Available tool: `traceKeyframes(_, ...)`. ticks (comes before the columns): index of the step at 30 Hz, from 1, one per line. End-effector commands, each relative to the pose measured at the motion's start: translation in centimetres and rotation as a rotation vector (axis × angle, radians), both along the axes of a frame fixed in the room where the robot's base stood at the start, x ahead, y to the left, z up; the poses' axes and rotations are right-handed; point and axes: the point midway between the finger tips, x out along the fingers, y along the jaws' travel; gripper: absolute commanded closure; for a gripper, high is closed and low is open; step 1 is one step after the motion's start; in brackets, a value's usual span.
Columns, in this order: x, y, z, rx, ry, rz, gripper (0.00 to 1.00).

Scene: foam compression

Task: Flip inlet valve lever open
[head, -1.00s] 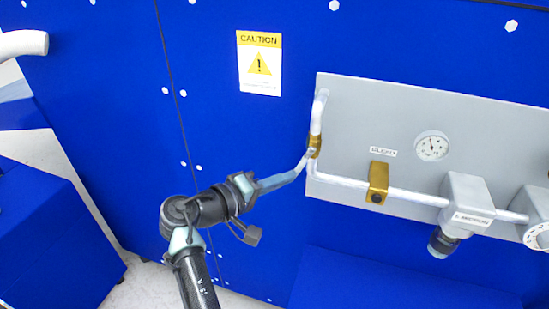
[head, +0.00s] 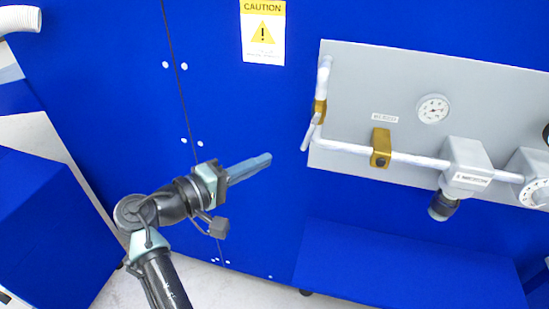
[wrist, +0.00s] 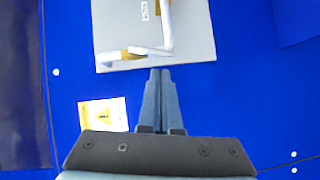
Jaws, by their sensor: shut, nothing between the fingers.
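The inlet valve is a brass body (head: 320,107) on the white pipe at the left edge of the grey panel. Its pale lever (head: 309,135) points down and slightly left from the brass body, slanting across the panel's left edge. In the wrist view the brass valve (wrist: 140,50) is just beyond my fingertips, with the lever (wrist: 110,57) on its left. My gripper (head: 268,158) is shut and empty, left of and below the lever, apart from it. The wrist view shows its two blue-grey fingers (wrist: 160,73) together.
Along the pipe to the right are a second brass fitting (head: 381,148), a round gauge (head: 433,108) and a grey regulator (head: 464,165) with a black knob. A yellow caution sign (head: 263,34) is on the blue wall. A blue ledge (head: 400,265) lies below the panel.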

Motion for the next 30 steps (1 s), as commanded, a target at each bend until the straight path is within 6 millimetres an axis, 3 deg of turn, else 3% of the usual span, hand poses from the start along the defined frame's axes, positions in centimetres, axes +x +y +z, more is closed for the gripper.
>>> traceKeyframes(3,-1.4,1.8,0.1,0.000,-0.001,0.002,1.00)
traceKeyframes(9,-2.7,3.3,0.5,0.000,0.000,0.000,1.00)
traceKeyframes(26,-2.9,3.5,0.7,0.003,-0.001,0.001,1.00)
traceKeyframes(30,-1.9,3.3,1.7,0.098,-0.043,0.057,1.00)
